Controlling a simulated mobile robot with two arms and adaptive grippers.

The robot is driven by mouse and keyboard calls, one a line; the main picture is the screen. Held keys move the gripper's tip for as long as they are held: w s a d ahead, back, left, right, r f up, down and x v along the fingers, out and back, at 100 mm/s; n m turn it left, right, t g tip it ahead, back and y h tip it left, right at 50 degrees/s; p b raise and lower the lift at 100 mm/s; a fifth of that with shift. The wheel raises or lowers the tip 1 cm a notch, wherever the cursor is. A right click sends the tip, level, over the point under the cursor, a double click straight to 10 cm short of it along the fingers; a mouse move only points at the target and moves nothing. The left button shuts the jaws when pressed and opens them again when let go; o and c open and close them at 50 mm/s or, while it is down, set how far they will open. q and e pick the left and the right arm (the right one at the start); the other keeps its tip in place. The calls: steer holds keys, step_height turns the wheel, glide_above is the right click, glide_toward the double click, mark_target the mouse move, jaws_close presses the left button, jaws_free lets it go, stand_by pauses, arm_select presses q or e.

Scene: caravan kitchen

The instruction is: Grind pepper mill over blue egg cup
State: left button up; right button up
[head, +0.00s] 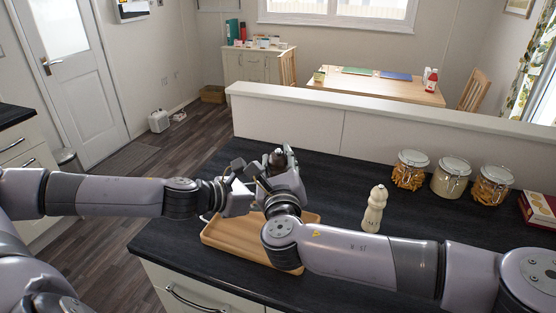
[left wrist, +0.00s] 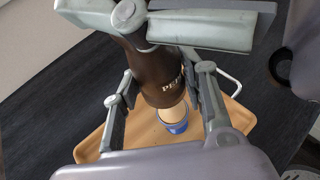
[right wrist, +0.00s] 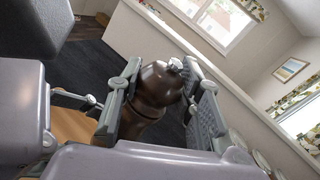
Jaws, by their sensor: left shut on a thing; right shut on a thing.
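The dark brown pepper mill (head: 278,160) is held upright between both grippers above the wooden tray (head: 226,238). My left gripper (left wrist: 163,85) is shut on the mill's lower body, where part of its lettering shows. My right gripper (right wrist: 160,88) is shut on the mill's rounded top, which has a small metal knob. In the left wrist view the blue egg cup (left wrist: 174,126) stands on the tray just under the mill's lower end, with a pale egg in it. In the head view the egg cup is hidden behind my grippers.
A cream mill (head: 375,209) stands on the dark worktop (head: 335,190) right of the tray. A low wall (head: 390,122) runs behind the worktop.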

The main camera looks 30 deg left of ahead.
steer(key=shift+m+t+h, duration=0.5)
steer(key=shift+h, duration=0.3)
steer(key=o, duration=1.2)
steer(key=shift+s, duration=0.1)
steer(key=v, duration=1.2)
